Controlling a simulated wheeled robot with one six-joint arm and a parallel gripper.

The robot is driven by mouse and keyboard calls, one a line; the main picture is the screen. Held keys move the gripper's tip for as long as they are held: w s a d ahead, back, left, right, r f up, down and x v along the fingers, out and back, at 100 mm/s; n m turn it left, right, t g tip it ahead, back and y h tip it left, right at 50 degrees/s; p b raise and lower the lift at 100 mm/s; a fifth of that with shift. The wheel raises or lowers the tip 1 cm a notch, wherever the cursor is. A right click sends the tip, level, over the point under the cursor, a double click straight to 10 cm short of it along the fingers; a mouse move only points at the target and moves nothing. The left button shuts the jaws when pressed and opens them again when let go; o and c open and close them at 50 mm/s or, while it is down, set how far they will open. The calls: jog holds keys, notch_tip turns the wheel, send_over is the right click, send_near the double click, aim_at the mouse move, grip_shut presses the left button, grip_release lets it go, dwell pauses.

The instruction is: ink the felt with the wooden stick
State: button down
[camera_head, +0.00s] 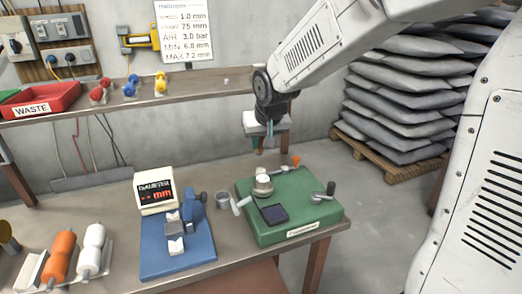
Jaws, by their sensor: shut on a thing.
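My gripper (267,138) hangs above and behind the green board (315,217), clear of it, in front of the shelf. It is shut on a small thin thing, mostly hidden by the jaws; I cannot tell whether this is the wooden stick. A round metal piece (263,186) sits behind the pad. No other wooden stick is clearly seen.
A grey cup (222,199) stands left of the green board, with a pale cylinder (241,205) beside it. A blue gauge stand (192,255) and a display (155,192) are further left.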

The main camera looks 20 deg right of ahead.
jog(key=shift+r, duration=1.9)
jog(key=shift+s, duration=0.1)
